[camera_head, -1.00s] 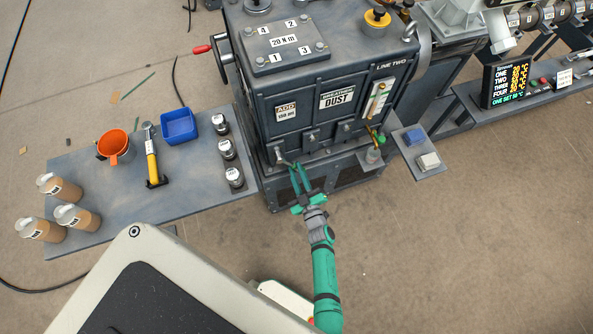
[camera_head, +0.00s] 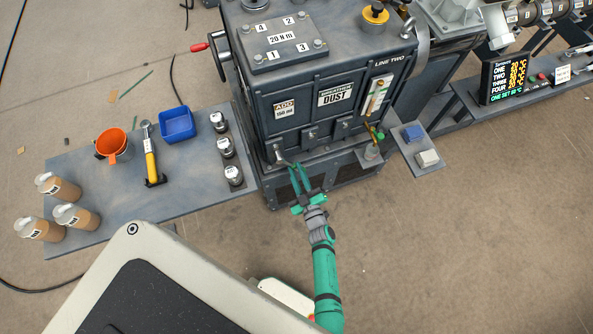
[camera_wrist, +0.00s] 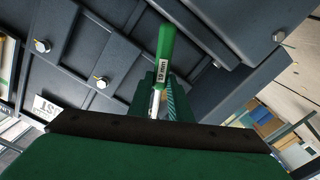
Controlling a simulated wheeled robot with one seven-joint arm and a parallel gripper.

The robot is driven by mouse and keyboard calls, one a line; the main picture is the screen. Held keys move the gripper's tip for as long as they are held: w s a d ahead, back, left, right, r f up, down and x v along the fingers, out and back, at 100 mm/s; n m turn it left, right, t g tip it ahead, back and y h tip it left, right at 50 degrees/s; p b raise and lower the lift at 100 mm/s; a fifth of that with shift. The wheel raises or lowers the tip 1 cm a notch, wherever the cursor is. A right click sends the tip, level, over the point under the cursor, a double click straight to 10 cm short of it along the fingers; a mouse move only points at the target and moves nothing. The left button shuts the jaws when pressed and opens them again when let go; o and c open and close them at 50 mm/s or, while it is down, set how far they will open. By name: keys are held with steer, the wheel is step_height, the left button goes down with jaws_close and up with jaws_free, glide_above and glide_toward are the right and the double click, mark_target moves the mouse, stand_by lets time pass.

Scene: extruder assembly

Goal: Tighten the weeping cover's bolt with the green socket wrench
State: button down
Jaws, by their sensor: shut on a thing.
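My gripper (camera_head: 299,178) is shut on the green socket wrench, in front of the lower left front of the dark machine (camera_head: 268,110). In the wrist view the wrench's green handle (camera_wrist: 166,44) carries a "19 mm" label, and a silver shaft runs down between the fingers (camera_wrist: 165,100). The machine's front has several small covers with bolts, one a little above the gripper (camera_head: 279,150). The wrist view shows bolts at the left (camera_wrist: 42,46), the middle (camera_wrist: 102,82) and the right (camera_wrist: 278,36). I cannot tell which cover weeps.
A side table (camera_head: 105,215) at left holds a yellow-handled wrench (camera_head: 152,165), an orange jug (camera_head: 113,147), a blue bin (camera_head: 177,123), bottles and small canisters. A small shelf (camera_head: 432,170) with two blocks stands right of the machine. The floor right of my arm is clear.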

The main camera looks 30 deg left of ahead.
steer(key=shift+v, duration=2.5)
